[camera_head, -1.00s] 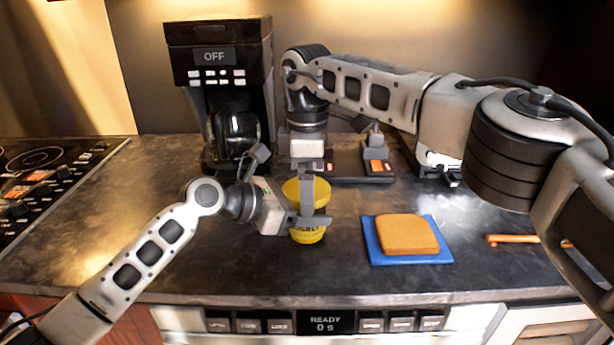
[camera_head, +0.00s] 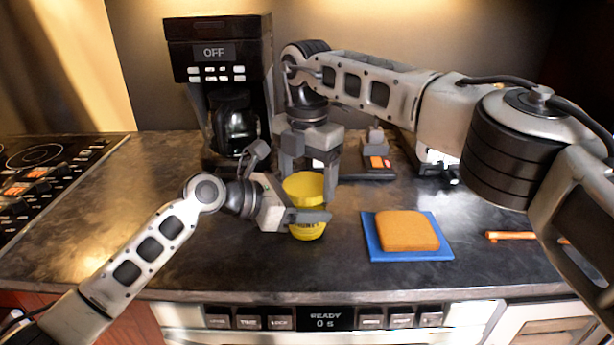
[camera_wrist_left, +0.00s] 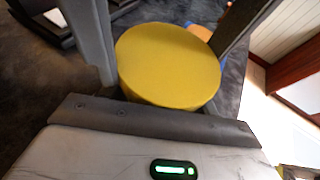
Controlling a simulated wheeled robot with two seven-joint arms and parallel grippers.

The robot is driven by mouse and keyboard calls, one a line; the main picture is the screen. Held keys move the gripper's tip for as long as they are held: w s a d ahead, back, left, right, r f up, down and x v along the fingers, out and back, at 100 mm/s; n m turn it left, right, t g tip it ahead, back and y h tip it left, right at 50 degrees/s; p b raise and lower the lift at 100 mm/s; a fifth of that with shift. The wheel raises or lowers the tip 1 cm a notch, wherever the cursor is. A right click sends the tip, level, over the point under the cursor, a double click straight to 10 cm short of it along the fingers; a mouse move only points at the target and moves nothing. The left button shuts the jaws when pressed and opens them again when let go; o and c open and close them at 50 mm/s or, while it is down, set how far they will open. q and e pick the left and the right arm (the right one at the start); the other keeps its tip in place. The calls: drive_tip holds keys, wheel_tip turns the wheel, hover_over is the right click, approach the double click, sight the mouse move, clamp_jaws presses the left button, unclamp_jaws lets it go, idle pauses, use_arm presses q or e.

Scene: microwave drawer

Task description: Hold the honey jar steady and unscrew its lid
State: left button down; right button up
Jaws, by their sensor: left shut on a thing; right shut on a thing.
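The honey jar (camera_head: 307,231) is yellow and stands upright on the dark counter, its label partly covered. Its yellow lid (camera_head: 303,187) is on top; the lid's round top also fills the middle of the left wrist view (camera_wrist_left: 168,62). My left gripper (camera_head: 305,215) is shut on the jar from the left, one finger crossing its front. My right gripper (camera_head: 308,172) reaches down from above and is shut on the lid, with one finger at the left and one at the right. I cannot tell whether the lid is loose.
A coffee maker (camera_head: 218,90) reading OFF stands behind on the left. A bread slice (camera_head: 407,230) lies on a blue mat (camera_head: 383,256) to the right. A dark device (camera_head: 372,172) sits behind the jar. A stovetop (camera_head: 50,170) is at far left.

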drive_tip(key=o, duration=1.1)
drive_tip(key=shift+r, duration=2.3)
drive_tip(key=shift+c, duration=0.6)
wheel_tip(320, 180, up, 2)
drive_tip(key=m, duration=0.5)
drive_tip(key=shift+a+m, duration=0.1)
drive_tip(key=shift+m, duration=0.3)
drive_tip(key=m, duration=0.2)
drive_tip(key=r+m, duration=0.1)
drive_tip(key=m, duration=0.1)
drive_tip(key=shift+r, duration=0.15)
drive_tip(key=shift+f, duration=0.2)
wheel_tip(320, 180, down, 8)
drive_tip(key=shift+r, duration=0.25)
drive_tip(key=shift+c, duration=0.3)
